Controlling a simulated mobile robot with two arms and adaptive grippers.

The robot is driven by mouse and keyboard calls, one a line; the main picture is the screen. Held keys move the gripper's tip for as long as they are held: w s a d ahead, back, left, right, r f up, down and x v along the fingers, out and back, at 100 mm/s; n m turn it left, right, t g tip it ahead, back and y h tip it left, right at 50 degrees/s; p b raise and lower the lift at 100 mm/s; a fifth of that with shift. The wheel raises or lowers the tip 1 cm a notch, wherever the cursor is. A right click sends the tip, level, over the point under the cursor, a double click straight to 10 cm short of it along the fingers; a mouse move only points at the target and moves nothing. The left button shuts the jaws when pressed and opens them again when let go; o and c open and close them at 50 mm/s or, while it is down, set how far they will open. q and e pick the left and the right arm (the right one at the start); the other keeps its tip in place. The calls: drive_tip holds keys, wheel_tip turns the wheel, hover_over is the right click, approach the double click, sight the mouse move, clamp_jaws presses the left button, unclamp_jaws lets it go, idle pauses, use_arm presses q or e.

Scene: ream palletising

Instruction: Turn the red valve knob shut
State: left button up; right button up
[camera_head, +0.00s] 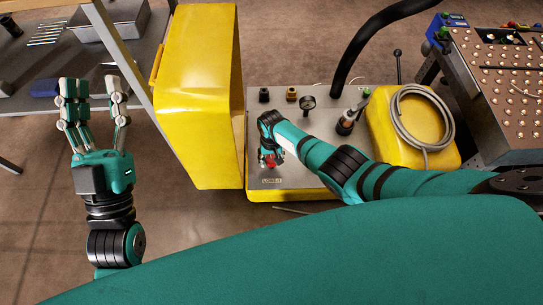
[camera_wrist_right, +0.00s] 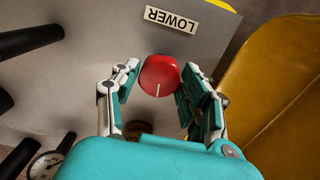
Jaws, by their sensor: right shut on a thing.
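The red valve knob (camera_wrist_right: 159,76) sits on a grey panel (camera_wrist_right: 80,75) in the right wrist view, below a label reading LOWER (camera_wrist_right: 171,18). It has a white line on its face. My right gripper (camera_wrist_right: 158,84) has its fingers on both sides of the knob and is shut on it. In the head view the knob (camera_head: 270,160) is small and partly hidden by my right gripper (camera_head: 268,154). My left gripper (camera_head: 94,88) is raised at the left, fingers apart, open and empty.
A yellow cover (camera_head: 198,95) stands left of the panel. A gauge (camera_head: 307,103), a black lever (camera_head: 398,65) and a coiled grey hose (camera_head: 422,118) are near my right arm.

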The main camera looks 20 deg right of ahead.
sight(271, 160)
use_arm(q)
drive_tip(key=shift+w+f+g, duration=0.65)
drive_tip(key=shift+f+g, duration=0.05)
drive_tip(key=shift+f, duration=0.2)
use_arm(e)
drive_tip(key=shift+m, duration=0.9)
drive_tip(key=shift+w, duration=0.1)
drive_tip(key=o, duration=1.2)
drive_tip(key=shift+c, duration=0.2)
wheel_tip(271, 160, up, 12)
